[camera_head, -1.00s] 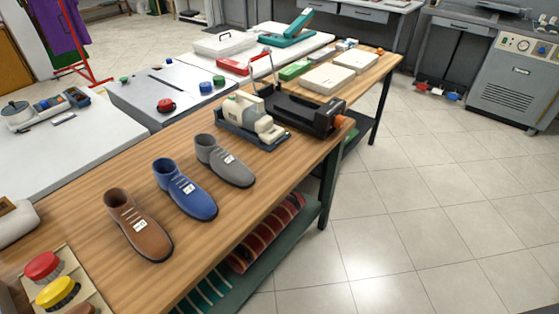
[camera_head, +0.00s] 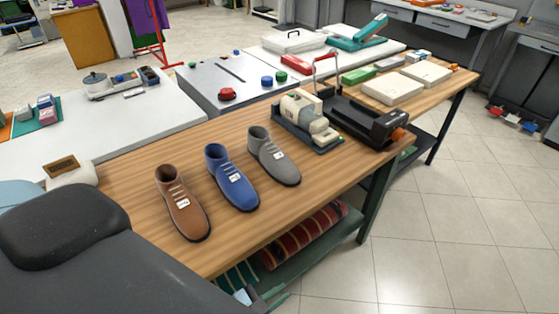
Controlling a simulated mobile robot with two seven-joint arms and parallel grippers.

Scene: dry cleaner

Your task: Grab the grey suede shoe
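The grey suede shoe (camera_head: 272,157) stands upright on the wooden workbench (camera_head: 130,175), with a white tag on its laces and its toe toward the lower right. It is the rightmost in a row with a blue shoe (camera_head: 231,178) and a brown shoe (camera_head: 182,204). My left arm comes in large and dark from the lower left. A small part of my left gripper (camera_head: 260,299) shows at the bottom edge, below and in front of the bench, apart from the grey shoe. Its fingers are too cut off to tell their opening. My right gripper is not in view.
A cream and blue machine (camera_head: 305,115) stands just behind the grey shoe, with a black press (camera_head: 365,120) to its right. Rolled striped fabric (camera_head: 305,238) lies on the shelf under the bench. Tiled floor is clear at right.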

